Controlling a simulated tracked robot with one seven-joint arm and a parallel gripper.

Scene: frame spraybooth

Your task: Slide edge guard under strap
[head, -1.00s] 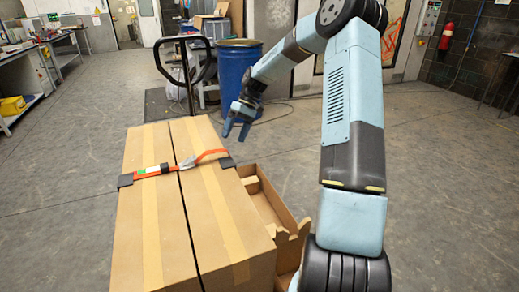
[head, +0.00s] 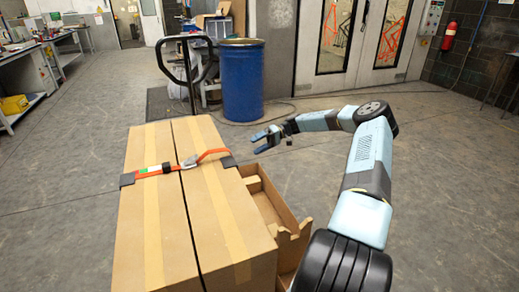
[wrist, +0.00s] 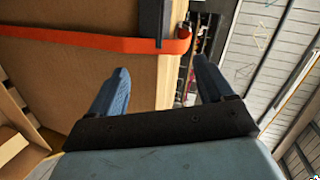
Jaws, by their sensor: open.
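Two tall cardboard boxes (head: 160,225) stand side by side, with an orange strap (head: 213,153) across their tops. A black edge guard (head: 228,162) sits at the right top edge by the strap. Another black guard (head: 127,180) sits at the left edge. My gripper (head: 266,139) is open and empty, in the air to the right of the boxes. In the wrist view the strap (wrist: 70,38) crosses a box side beyond my fingers (wrist: 160,88), and a dark guard (wrist: 149,18) meets it near the box edge. How far the guard lies under the strap is unclear.
An open cardboard tray (head: 268,205) with inner pieces lies right of the boxes. A metal buckle (head: 190,162) joins the strap on top. A pallet-truck handle (head: 186,62) and a blue drum (head: 243,85) stand behind. Floor to the right is clear.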

